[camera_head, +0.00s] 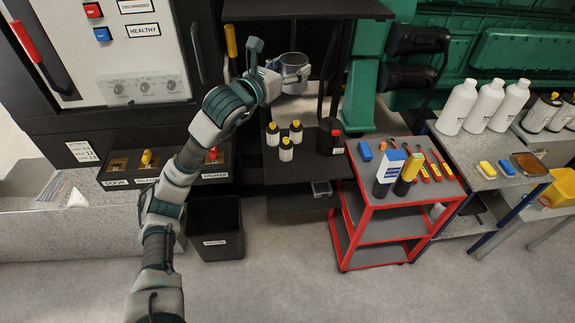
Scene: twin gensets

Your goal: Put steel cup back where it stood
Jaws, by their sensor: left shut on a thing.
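The steel cup (293,75) is a grey metal cylinder in front of the dark upright panel, above a black shelf. My left arm reaches up from the lower left. My left gripper (275,71) is at the cup's left side, shut on it. The cup appears held up, apart from the black shelf (290,172) below it. The fingertips are small and partly hidden by the arm and the cup. My right gripper is out of view.
Several small bottles with yellow caps (286,150) and a dark, red-marked container (330,136) stand on the black shelf. A red cart (372,214) with tools stands to the right. An overhead black shelf (300,9) is above the cup. A black bin (216,230) is on the floor.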

